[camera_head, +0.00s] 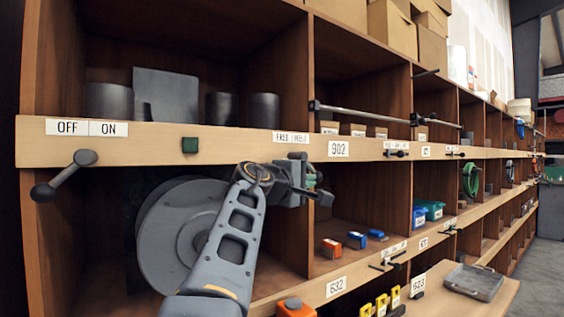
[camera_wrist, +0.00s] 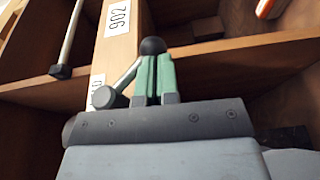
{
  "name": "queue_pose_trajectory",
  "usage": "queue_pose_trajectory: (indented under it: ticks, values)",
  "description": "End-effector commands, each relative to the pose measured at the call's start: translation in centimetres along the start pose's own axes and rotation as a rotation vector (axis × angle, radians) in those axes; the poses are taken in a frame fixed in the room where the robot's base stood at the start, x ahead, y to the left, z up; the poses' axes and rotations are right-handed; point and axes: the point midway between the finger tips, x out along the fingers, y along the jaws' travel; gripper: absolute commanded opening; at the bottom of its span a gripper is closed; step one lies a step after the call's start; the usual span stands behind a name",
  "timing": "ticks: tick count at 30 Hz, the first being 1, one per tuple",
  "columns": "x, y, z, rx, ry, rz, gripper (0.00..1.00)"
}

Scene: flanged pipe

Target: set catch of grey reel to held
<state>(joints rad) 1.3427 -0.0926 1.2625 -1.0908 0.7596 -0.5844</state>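The grey reel (camera_head: 185,235) sits in the lower left compartment in the head view, partly hidden by my arm. Its catch bears a two-part label (camera_head: 290,137) on the rail above; the right part seems to read HELD. In the wrist view the catch lever (camera_wrist: 128,76) runs from a round grey hub (camera_wrist: 103,97) up and right to a dark ball knob (camera_wrist: 153,46). My gripper (camera_wrist: 154,60) has its green fingers close together, tips at the knob. Nothing is clearly held between them. In the head view my gripper (camera_head: 312,180) is just below the label and largely hides the lever.
An OFF/ON lever (camera_head: 63,175) and a green square (camera_head: 190,145) are on the same rail at left. A horizontal bar (camera_head: 360,113) crosses the upper compartment at right. A divider (camera_head: 308,230) stands right of the reel. Orange and blue items (camera_head: 355,240) lie beyond it.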

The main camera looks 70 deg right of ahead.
Motion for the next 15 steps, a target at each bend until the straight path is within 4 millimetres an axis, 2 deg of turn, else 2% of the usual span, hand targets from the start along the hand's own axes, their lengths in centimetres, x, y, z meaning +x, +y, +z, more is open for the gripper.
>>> queue_pose_trajectory:
  ticks: [4, 8, 13, 15]
  values:
    - [0.0, -0.4, -0.1, -0.002, 0.000, -0.005, 0.00]
    - [-1.1, -0.7, -0.2, -0.001, 0.002, -0.001, 0.00]
    - [-3.9, -1.3, -0.5, 0.002, 0.004, 0.002, 0.00]
    - [-5.5, -1.0, -0.5, 0.001, 0.005, 0.002, 0.00]
